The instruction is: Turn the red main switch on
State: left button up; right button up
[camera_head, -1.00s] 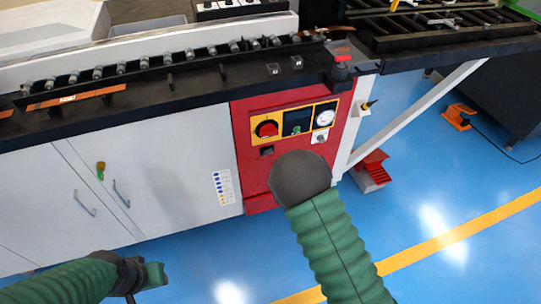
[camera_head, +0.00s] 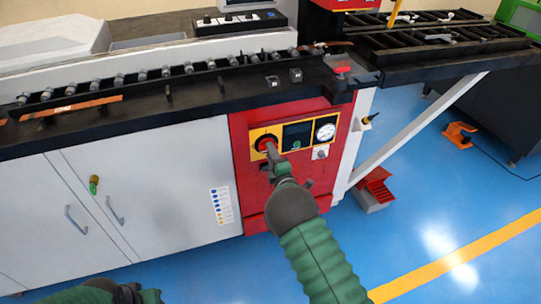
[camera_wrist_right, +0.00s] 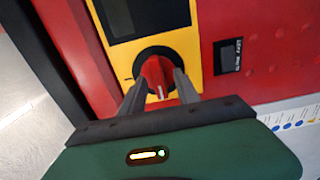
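The red main switch (camera_head: 266,143) is a round red knob with a dark ring on a yellow plate, set in the red panel. In the right wrist view the red knob (camera_wrist_right: 157,73) shows between the two fingers of my right gripper (camera_wrist_right: 159,84). The fingers are apart, one on each side of the knob; whether they touch it is unclear. In the head view my right gripper (camera_head: 271,152) is in front of the switch and covers part of it. My left gripper (camera_head: 140,294) is at the bottom left edge, mostly cut off.
A dark display (camera_head: 297,136) and a round white gauge (camera_head: 326,131) sit right of the switch. White cabinet doors (camera_head: 140,190) are to the left. A red pedal (camera_head: 375,190) stands on the blue floor. The black machine bed (camera_head: 180,95) runs above the panel.

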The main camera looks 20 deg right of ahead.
jog(key=shift+w, duration=0.35)
jog(key=shift+r, duration=0.1)
grip_shut()
